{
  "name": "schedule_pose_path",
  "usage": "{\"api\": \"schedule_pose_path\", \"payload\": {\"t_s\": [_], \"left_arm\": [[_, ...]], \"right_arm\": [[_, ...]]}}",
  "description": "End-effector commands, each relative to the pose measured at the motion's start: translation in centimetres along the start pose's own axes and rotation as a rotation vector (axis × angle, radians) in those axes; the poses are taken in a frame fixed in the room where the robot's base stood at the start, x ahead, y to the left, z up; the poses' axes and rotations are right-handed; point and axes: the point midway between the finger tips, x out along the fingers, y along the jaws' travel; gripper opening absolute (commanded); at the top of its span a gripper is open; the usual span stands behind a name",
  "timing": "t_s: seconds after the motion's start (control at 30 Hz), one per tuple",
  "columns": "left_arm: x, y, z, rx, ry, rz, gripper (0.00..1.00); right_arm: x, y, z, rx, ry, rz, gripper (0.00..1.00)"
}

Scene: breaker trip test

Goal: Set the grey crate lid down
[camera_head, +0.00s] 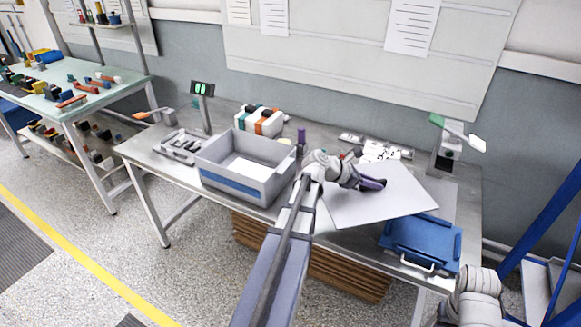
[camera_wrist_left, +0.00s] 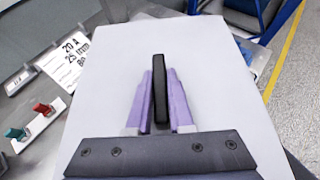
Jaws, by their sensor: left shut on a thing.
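The grey crate lid (camera_head: 385,205) is a flat pale sheet over the right part of the table; in the left wrist view the lid (camera_wrist_left: 215,80) fills the middle. A black upright handle (camera_wrist_left: 159,88) stands on it. My left gripper (camera_head: 376,184) is shut on this handle, with its purple fingers (camera_wrist_left: 158,100) on either side. The lid hides part of the table, and whether it touches the surface is unclear. The open grey crate (camera_head: 228,190) stands left of the lid, with a white sheet inside. My right arm shows at the lower right, its gripper out of view.
A blue tray (camera_head: 425,243) with a white handle lies by the table's front right edge, close to the lid. Behind the lid are a label card (camera_head: 384,151) and small switches. A grey device with a green-and-white lever (camera_head: 457,133) stands at the back right.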

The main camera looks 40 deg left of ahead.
Motion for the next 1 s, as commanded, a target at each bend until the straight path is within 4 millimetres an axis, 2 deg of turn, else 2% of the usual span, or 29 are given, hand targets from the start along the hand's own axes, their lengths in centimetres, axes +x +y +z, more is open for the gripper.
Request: {"api": "schedule_pose_path", "payload": {"t_s": [0.03, 0.1, 0.2, 0.3, 0.43, 0.67, 0.77, 1.0], "left_arm": [[0.6, 2.5, -1.8, -0.041, -0.001, 0.073, 0.0], [0.4, 5.3, -2.9, -0.096, -0.005, 0.169, 0.0], [0.0, 8.5, -4.2, -0.154, -0.01, 0.275, 0.0], [-0.5, 10.5, -5.0, -0.193, -0.016, 0.346, 0.0], [-0.8, 11.7, -5.4, -0.216, -0.019, 0.387, 0.0], [-0.7, 11.8, -5.8, -0.22, -0.019, 0.393, 0.0], [-0.2, 11.8, -6.7, -0.219, -0.019, 0.393, 0.0], [1.7, 11.8, -9.9, -0.219, -0.019, 0.392, 0.0]], "right_arm": [[1.9, -0.2, -0.1, 0.0, 0.0, 0.0, 0.5], [2.9, -0.3, -0.2, 0.0, 0.0, 0.0, 0.5], [3.9, -0.4, -0.2, 0.0, 0.0, 0.0, 0.5], [4.4, -0.4, -0.2, 0.0, 0.0, 0.0, 0.5], [4.7, -0.4, -0.3, 0.0, 0.0, 0.0, 0.5], [5.1, -0.5, -0.3, 0.0, 0.0, 0.0, 0.5], [6.1, -0.6, -0.3, 0.0, 0.0, 0.0, 0.5], [9.7, -0.9, -0.6, 0.0, 0.0, 0.0, 0.5]]}}
